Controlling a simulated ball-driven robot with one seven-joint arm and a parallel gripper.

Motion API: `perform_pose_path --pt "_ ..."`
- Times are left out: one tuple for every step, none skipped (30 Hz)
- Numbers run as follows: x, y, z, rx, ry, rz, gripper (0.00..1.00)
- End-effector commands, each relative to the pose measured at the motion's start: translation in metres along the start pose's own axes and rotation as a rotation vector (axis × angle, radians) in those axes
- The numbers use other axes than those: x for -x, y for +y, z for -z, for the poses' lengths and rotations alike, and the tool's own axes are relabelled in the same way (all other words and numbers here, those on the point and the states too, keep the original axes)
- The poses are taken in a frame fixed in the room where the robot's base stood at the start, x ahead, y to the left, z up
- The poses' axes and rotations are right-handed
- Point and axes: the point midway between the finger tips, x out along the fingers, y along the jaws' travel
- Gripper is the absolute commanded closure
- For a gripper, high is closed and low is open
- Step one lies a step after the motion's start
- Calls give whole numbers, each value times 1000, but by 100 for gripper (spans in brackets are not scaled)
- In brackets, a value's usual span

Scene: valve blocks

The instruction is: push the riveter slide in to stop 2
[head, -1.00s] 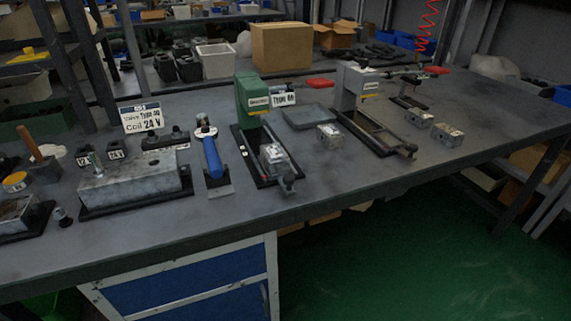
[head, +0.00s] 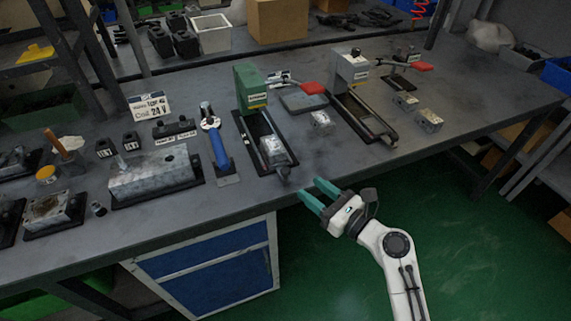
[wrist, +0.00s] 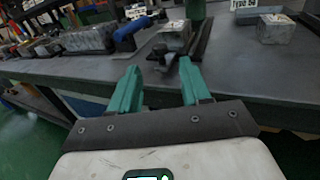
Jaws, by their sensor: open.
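A green press (head: 250,88) stands on the bench with a black slide rail (head: 250,128) running toward the front edge. A metal block (head: 273,150) sits near the rail's front end, with a small dark knob (head: 283,173) in front. A grey press (head: 352,68) with a similar slide (head: 365,118) stands to its right. The label lettering is too small to tell which is the riveter. My gripper (head: 311,189) is open and empty just off the bench front, right of the green press's knob. In the wrist view the knob (wrist: 160,54) shows beyond and between my fingertips (wrist: 160,68).
Loose metal blocks (head: 321,121) lie between and right of the presses. A blue-handled tool (head: 219,150) and a large metal block (head: 152,172) lie left. A blue drawer cabinet (head: 208,268) stands under the bench. The green floor in front is open.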

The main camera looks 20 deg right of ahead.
Motion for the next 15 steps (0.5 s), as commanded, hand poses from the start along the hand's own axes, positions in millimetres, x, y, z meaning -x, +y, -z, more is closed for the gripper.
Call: perform_pose_path --pt "-7 1 0 2 0 -3 53" --pt "-12 0 0 3 0 -3 53" --pt "-18 1 0 5 0 -3 53" --pt "-24 1 -1 5 0 -5 53" --pt "-30 1 0 5 0 -6 53" --pt "-37 1 0 6 0 -5 53" --pt "-43 1 0 7 1 -5 53" --pt "-48 1 0 7 1 -5 53" --pt "-56 1 0 6 1 -5 53" --pt "-61 1 0 6 1 -5 53" --pt "-66 1 0 6 2 -5 53" --pt "-72 1 0 7 1 -5 53" --pt "-76 1 0 8 2 -4 53" --pt "-80 2 1 8 3 -5 53" --pt "-85 1 0 8 2 -5 53"
